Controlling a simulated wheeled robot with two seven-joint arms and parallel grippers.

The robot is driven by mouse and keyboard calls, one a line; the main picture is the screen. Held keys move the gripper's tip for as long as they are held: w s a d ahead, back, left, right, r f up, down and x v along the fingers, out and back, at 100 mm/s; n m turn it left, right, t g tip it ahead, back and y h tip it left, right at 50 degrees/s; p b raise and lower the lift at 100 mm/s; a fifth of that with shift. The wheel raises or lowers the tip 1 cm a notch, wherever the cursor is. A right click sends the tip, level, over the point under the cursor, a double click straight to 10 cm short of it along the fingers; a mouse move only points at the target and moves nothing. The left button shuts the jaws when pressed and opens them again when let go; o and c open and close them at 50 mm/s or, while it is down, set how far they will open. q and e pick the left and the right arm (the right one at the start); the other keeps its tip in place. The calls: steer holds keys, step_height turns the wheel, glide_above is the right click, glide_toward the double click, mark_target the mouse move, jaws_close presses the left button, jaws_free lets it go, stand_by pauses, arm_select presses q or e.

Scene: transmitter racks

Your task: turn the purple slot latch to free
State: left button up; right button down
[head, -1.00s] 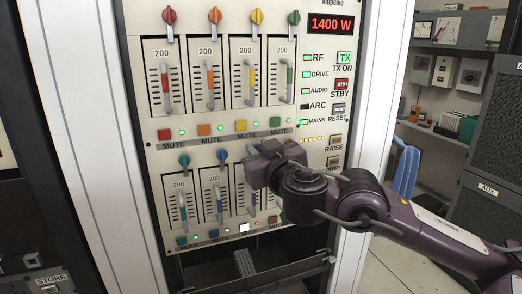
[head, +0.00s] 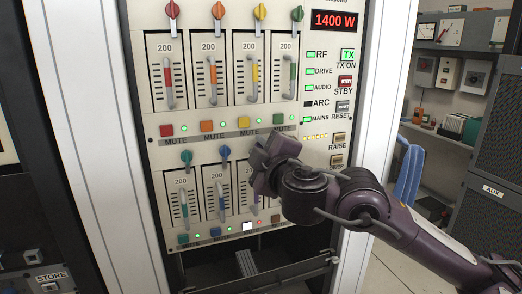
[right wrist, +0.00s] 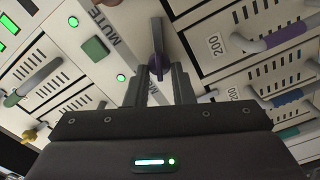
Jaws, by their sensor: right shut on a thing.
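The purple slot latch (right wrist: 157,36) shows in the right wrist view, between the fingertips of my right gripper (right wrist: 159,74), which is shut on it. In the head view my right gripper (head: 266,158) is at the lower row of slots, right of the blue latch (head: 224,153), and hides the purple latch. The purple slot's handle (right wrist: 282,36) shows at the upper right of the right wrist view. My left gripper is not in view.
The upper row has red, orange, yellow and green latches (head: 297,14). A green mute button (right wrist: 95,49) sits close to my fingers. Status buttons (head: 345,82) line the panel's right side. An open drawer or tray (head: 270,268) juts out below the slots.

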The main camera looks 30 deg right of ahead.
steer(key=n, duration=0.4)
steer(key=shift+f+n+b, duration=0.15)
steer(key=shift+n+b, duration=0.2)
steer(key=shift+n, duration=0.05)
stand_by(0.4)
steer(key=c, duration=1.3)
jaws_free()
steer(key=shift+w, duration=0.1)
steer(key=shift+o, duration=0.2)
steer(key=shift+f, duration=0.1)
